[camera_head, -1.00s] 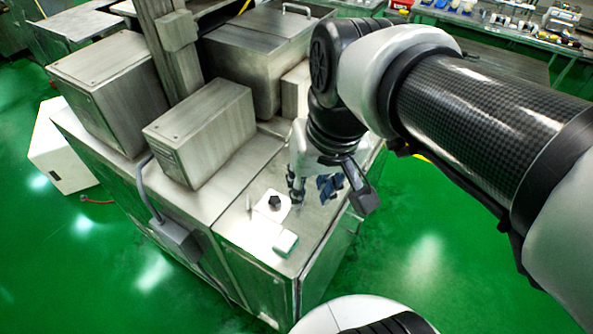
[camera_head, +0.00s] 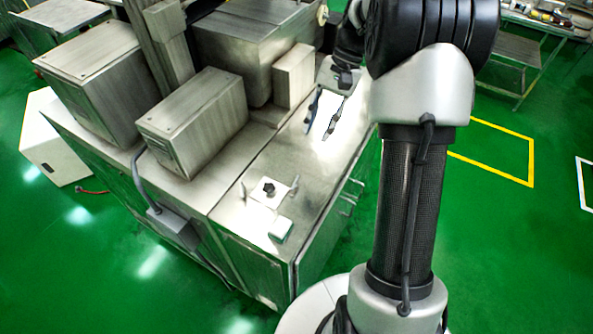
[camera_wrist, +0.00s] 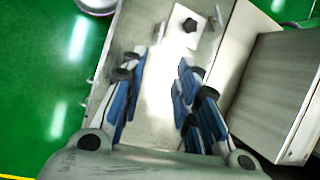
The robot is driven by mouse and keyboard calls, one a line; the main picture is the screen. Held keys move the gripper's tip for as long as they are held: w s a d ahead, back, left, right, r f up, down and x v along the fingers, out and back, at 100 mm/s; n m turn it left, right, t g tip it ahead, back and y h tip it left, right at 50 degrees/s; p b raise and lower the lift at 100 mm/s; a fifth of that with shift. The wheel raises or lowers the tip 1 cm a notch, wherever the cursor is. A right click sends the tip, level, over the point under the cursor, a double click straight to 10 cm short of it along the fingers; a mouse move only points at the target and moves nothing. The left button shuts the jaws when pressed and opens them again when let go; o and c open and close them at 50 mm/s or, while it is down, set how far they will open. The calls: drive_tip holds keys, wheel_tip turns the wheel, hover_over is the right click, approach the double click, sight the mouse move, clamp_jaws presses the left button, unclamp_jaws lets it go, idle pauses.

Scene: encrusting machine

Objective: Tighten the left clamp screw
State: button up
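A pale plate with a dark star-shaped knob (camera_head: 269,188) lies on the steel machine top. A small upright metal post (camera_head: 243,190), likely the left clamp screw, stands at the plate's left edge. A similar post (camera_head: 294,184) stands at its right. In the wrist view the plate (camera_wrist: 185,45) is at the top; the left post (camera_wrist: 217,18) shows on its right there. How tight either screw is cannot be seen. My gripper (camera_head: 328,116) is open and empty, fingers pointing down, over the machine top behind the plate and apart from it.
A small green and white block (camera_head: 280,229) lies in front of the plate. Steel boxes (camera_head: 195,125) stand along the left, with a cable on the machine's front left. The bare steel between plate and gripper is clear.

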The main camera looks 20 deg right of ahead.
sight(297, 180)
drive_tip(key=b+x, duration=0.1)
drive_tip(key=x, duration=1.5)
drive_tip(key=shift+f, duration=0.1)
drive_tip(key=shift+c, duration=0.4)
clamp_jaws()
